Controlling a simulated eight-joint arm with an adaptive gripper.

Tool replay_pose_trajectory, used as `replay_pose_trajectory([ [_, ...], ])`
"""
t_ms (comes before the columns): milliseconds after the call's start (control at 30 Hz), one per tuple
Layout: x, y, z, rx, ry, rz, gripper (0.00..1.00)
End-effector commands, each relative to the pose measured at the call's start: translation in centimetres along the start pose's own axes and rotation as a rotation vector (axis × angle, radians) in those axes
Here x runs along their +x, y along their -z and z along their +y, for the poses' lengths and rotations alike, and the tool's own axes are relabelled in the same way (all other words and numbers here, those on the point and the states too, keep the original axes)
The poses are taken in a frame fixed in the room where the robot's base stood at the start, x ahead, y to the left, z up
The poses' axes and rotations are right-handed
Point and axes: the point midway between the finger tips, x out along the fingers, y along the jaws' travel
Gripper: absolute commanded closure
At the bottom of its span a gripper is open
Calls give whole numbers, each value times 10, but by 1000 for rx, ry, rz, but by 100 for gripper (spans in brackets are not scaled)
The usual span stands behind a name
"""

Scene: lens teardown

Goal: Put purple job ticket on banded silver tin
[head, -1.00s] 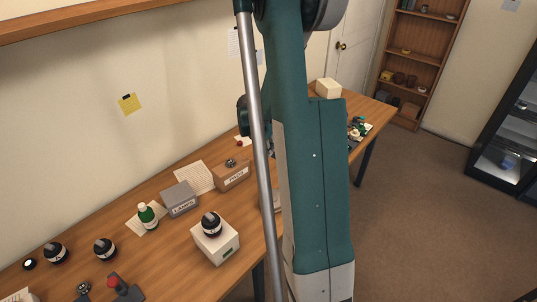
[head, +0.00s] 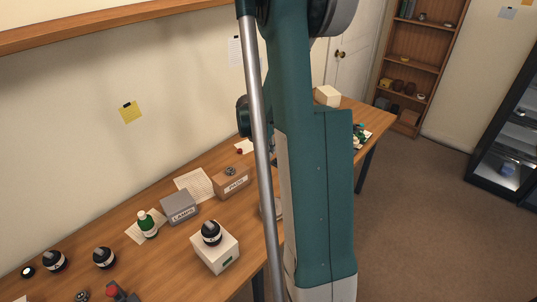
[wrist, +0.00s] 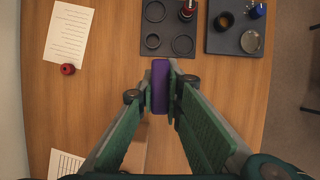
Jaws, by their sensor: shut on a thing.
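My gripper (wrist: 160,95) is shut on the purple job ticket (wrist: 160,80), a flat purple slab held upright between its fingertips in the wrist view. The ticket is above the wooden table, close to the front edge of a dark mat with rings. In the head view my arm covers the middle of the scene and hides the gripper and the ticket.
In the wrist view a dark mat (wrist: 147,42) and a dark tray (wrist: 216,45) lie ahead, with a red knob (wrist: 67,69) at left. In the head view a grey box (head: 179,208), brown box (head: 232,182), and white box (head: 228,258) stand on the table.

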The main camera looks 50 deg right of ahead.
Motion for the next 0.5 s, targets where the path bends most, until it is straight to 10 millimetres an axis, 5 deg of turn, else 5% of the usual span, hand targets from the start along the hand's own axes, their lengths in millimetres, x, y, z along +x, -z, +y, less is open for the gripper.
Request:
replay_pose_trajectory([
  [500,-23,24,-25,4,2,1,98],
])
